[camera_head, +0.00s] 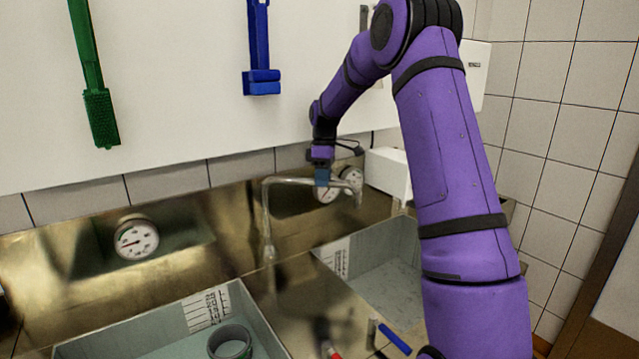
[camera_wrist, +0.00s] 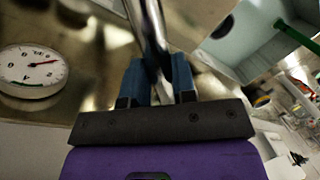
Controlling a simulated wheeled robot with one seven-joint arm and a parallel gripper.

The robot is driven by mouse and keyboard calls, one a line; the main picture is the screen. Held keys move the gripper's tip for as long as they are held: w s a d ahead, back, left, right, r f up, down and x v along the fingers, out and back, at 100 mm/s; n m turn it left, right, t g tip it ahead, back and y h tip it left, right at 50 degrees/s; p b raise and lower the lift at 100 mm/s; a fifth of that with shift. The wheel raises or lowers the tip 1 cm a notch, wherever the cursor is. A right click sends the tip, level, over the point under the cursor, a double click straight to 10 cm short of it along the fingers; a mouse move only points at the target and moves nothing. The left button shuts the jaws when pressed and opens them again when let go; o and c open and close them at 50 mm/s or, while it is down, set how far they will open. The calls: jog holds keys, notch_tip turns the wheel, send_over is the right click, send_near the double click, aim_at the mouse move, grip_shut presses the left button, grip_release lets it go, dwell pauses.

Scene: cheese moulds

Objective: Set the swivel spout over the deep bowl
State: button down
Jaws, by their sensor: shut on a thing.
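The swivel spout (camera_head: 290,181) is a shiny metal pipe. It rises from the deck between two sink bowls and bends over to the right, its outlet pointing down. My gripper (camera_head: 322,178) is shut on the horizontal part of the spout; in the wrist view the pipe (camera_wrist: 148,28) runs between the blue fingers (camera_wrist: 160,82). In the head view the outlet appears above the back of the right bowl (camera_head: 382,286). The left bowl (camera_head: 262,325) holds a grey ring-shaped mould (camera_head: 230,342). I cannot tell which bowl is deeper. My arm hides part of the right bowl.
Round dials (camera_head: 136,238) sit on the metal backsplash, some right behind my gripper. A white box (camera_head: 388,172) stands right of the spout. A green brush (camera_head: 100,115) hangs on the wall.

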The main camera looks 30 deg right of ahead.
jog(key=shift+w+d+n, duration=0.4)
jog(key=shift+w, duration=0.15)
jog(key=c, duration=0.9)
grip_release()
jog(key=shift+c, duration=0.2)
notch_tip(320, 180, up, 7)
jog(key=w+d, duration=0.1)
jog(key=shift+r, duration=0.2)
